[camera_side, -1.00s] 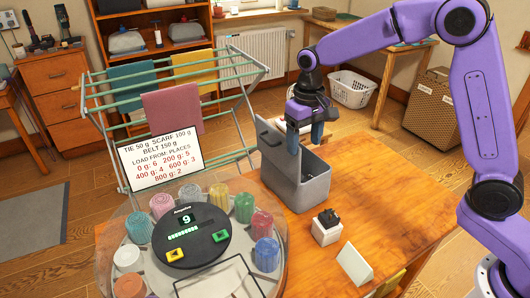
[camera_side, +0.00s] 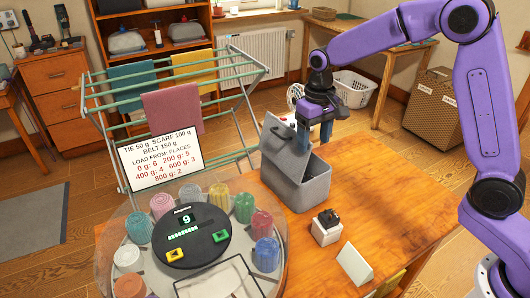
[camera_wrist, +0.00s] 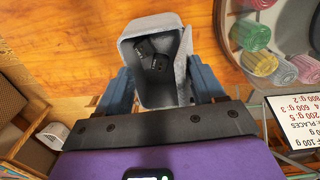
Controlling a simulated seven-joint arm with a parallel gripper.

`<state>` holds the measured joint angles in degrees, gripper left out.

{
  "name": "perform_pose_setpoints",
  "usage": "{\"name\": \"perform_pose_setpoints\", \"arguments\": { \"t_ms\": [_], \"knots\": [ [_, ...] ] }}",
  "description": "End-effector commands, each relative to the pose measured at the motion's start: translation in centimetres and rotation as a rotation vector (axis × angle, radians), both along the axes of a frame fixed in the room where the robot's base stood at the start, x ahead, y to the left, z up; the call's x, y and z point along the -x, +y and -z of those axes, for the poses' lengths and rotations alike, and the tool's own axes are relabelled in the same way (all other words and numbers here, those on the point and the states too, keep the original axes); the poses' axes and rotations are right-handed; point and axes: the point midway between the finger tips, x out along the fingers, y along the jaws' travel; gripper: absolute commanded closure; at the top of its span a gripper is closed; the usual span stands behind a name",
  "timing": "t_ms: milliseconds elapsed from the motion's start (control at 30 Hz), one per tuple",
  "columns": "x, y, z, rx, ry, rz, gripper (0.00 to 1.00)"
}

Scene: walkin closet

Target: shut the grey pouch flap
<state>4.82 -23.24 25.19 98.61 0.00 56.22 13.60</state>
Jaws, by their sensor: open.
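The grey pouch (camera_side: 312,192) stands upright on the wooden table in the side view, with its top open. Its grey flap (camera_side: 283,152) stands up along the left side of the opening, tilted. My gripper (camera_side: 315,136) is open at the back of the pouch, its blue fingers partly hidden by the flap. In the wrist view the pouch (camera_wrist: 134,60) lies between the open fingers of my gripper (camera_wrist: 160,88). The flap (camera_wrist: 187,75) is an edge-on strip just inside the right finger; I cannot tell whether they touch. Black items (camera_wrist: 152,55) lie inside the pouch.
A round carousel (camera_side: 115,250) with several rolled cloths stands close at left. A small white box (camera_side: 326,234) and a white folded card (camera_side: 354,262) stand in front of the pouch. A drying rack (camera_side: 225,80) is behind left. The table's right part (camera_side: 400,190) is clear.

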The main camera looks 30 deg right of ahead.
Motion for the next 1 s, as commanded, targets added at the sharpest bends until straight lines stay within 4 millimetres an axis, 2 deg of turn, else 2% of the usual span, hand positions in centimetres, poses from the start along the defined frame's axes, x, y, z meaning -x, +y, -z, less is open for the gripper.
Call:
{"name": "perform_pose_setpoints", "arguments": {
  "t_ms": [500, 1000],
  "knots": [
    [-0.1, -2.0, 0.9, 0.0, 0.001, 0.002, 0.32],
    [-0.2, -2.1, 0.5, 0.0, -0.001, 0.001, 0.32]
  ]
}}
